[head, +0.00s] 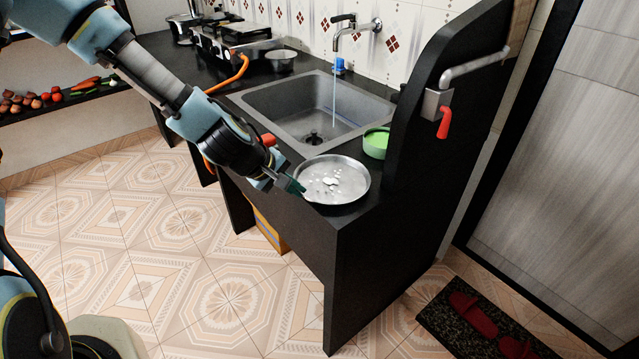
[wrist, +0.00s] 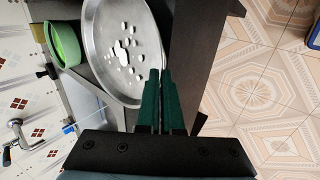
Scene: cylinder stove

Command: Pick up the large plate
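The large plate (head: 350,179) is a round, shallow metal dish with white spots on its inside. It lies at the near corner of the dark counter, in front of the sink, and looks level. It also shows in the wrist view (wrist: 112,70). My gripper (head: 297,187) is at the plate's left rim. In the wrist view, the green fingers (wrist: 160,72) are close together, one over the plate's inside and one outside it, with the rim running in between. The exact contact is partly hidden by the fingers.
A green bowl (head: 376,143) stands just behind the plate. The sink (head: 300,108) has water running from the tap (head: 352,30). A black side panel (head: 430,110) rises to the right. A stove (head: 232,42) is at the back. Tiled floor is open in front.

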